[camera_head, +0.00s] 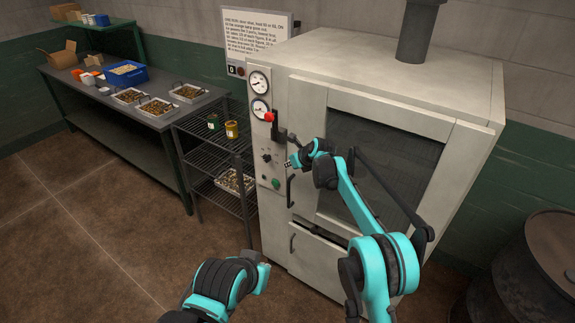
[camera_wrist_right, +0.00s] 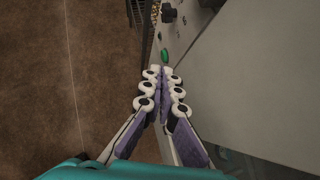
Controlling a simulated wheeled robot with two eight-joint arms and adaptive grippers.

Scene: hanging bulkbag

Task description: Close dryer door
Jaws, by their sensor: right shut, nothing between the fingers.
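The dryer (camera_head: 400,68) is a large pale cabinet with a dark-windowed door (camera_head: 310,130) on its front. The door looks flush or nearly flush with the front; I cannot tell whether it is fully shut. A dark door handle (camera_head: 290,190) stands at the door's left edge. My right gripper (camera_head: 288,163) is in front of the door's left side, just above this handle, shut and empty. In the right wrist view the right gripper (camera_wrist_right: 162,75) has its fingers together, beside the pale front. Contact is unclear. My left arm shows at the bottom, but its gripper does not.
The control panel (camera_head: 262,140) has gauges, a red knob and a green button (camera_head: 276,183). A wire rack (camera_head: 215,155) with jars stands left of the dryer. A workbench (camera_head: 75,85) with trays is further left. A barrel (camera_head: 550,250) stands at right. Floor at left is clear.

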